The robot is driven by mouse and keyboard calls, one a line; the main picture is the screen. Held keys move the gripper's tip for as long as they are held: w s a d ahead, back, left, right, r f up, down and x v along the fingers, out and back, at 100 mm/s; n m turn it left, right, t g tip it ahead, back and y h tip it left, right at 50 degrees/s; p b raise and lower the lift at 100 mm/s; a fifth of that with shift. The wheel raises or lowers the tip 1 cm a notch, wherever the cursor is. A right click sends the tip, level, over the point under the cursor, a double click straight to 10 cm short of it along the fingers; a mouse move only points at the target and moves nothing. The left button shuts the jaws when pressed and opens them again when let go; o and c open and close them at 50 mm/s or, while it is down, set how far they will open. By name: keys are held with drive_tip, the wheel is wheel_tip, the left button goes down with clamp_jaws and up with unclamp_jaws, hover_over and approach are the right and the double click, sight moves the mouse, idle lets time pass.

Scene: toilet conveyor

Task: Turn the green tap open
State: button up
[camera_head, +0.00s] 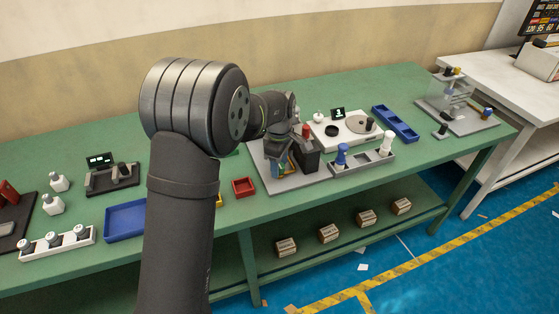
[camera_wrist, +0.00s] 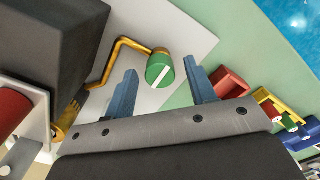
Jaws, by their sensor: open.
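The green tap (camera_wrist: 160,71) shows in the wrist view as a round green knob with a white stripe across its face. It sits at the end of a bent brass pipe (camera_wrist: 122,48) over a light grey plate (camera_wrist: 185,35). My gripper (camera_wrist: 161,68) is open, with one blue-grey finger on each side of the knob and gaps on both sides. I cannot tell whether the fingertips reach the knob's depth. In the head view my wrist hangs over the grey plate (camera_head: 318,180), and the green tap cannot be made out there.
A dark block (camera_wrist: 55,45) stands close at left in the wrist view, with a red cylinder (camera_wrist: 12,108) nearby. A red tray (camera_head: 244,187) lies left of the plate. A rack with blue and white bottles (camera_head: 362,163) stands right. A blue tray (camera_head: 126,221) lies further left.

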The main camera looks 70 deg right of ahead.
wheel_tip(320, 180, up, 17)
drive_tip(key=shift+r, duration=0.2)
idle(0.3)
drive_tip(key=shift+f, duration=0.1)
idle(0.4)
wheel_tip(320, 180, down, 17)
drive_tip(key=shift+f, duration=0.15)
idle(0.5)
